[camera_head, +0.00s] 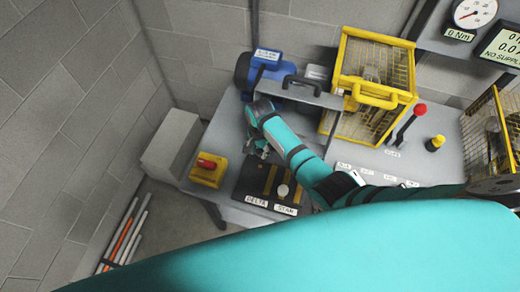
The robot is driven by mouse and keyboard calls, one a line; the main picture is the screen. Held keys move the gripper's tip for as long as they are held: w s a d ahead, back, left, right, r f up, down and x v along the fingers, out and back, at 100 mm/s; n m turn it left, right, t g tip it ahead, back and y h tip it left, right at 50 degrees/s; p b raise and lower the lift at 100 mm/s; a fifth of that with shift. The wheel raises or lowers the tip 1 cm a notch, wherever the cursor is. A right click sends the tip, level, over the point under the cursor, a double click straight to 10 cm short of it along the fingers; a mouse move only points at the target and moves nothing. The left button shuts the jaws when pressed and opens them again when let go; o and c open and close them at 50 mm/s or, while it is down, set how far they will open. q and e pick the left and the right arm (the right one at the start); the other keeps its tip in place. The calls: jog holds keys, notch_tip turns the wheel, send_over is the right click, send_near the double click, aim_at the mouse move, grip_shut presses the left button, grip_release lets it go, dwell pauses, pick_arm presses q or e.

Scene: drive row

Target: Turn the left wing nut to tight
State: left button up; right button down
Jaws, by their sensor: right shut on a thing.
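My right gripper (261,152) reaches in on the teal arm from the right. It is shut at the left end of a grey guard plate (305,94), in front of the blue motor (262,68). The left wing nut is covered by the gripper's fingers, so its angle and tightness cannot be seen. No other wing nut can be made out. My left gripper is not in view.
A black board (253,178) labelled DELTA and STAR with a pale knob (283,190) lies just below the gripper. A yellow cage (375,65), a red-topped lever (408,122) and a gauge (474,12) are right.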

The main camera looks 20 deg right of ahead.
jog(key=shift+w+d+r, duration=0.1)
jog(key=shift+w+r, duration=0.05)
jog(key=shift+w, duration=0.05)
jog(key=c, duration=1.4)
grip_release()
jog(key=shift+o, duration=1.4)
jog(key=shift+s, duration=0.15)
notch_tip(320, 180, up, 12)
